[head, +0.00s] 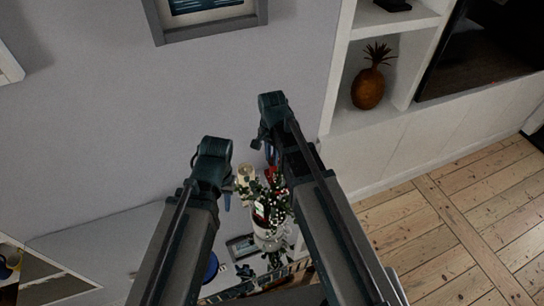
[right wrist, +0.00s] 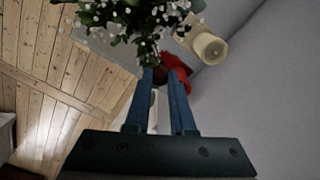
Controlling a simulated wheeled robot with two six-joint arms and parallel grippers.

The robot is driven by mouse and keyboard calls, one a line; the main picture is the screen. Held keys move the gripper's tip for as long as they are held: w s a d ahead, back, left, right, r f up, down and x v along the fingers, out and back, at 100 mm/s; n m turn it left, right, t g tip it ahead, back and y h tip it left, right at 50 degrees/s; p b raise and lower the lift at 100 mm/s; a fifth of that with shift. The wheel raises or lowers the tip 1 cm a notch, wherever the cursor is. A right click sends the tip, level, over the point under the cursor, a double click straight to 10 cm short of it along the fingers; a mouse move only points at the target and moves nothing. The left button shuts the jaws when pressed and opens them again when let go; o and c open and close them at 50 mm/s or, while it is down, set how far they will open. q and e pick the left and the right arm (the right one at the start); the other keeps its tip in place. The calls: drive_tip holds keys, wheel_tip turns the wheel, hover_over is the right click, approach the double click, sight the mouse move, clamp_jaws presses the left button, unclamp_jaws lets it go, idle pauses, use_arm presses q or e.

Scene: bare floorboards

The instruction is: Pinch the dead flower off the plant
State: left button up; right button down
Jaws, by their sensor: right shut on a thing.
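The plant (head: 279,200), leafy green with small white dots and red parts, stands in a pale pot (head: 270,240) below my arms in the head view. Its leaves and white blossoms (right wrist: 125,18) fill the top of the right wrist view. My right gripper (right wrist: 161,78) has its blue fingers close together at the plant's lower edge, shut on a small dark brownish thing (right wrist: 160,70), seemingly the dead flower. A red piece (right wrist: 178,70) is right behind the fingertips. My left gripper (head: 227,200) hangs left of the plant, apart from it; its jaw gap is hidden.
A cream cylinder (head: 245,174), like a candle, stands close beside the plant; it also shows in the right wrist view (right wrist: 208,46). A dark frame (head: 241,247) and a blue item (head: 211,267) are near the pot. A wall is behind; floorboards lie right.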

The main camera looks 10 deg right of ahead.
drive_tip(key=shift+r+p, duration=0.75)
drive_tip(key=shift+r, duration=0.15)
drive_tip(key=shift+f, duration=0.1)
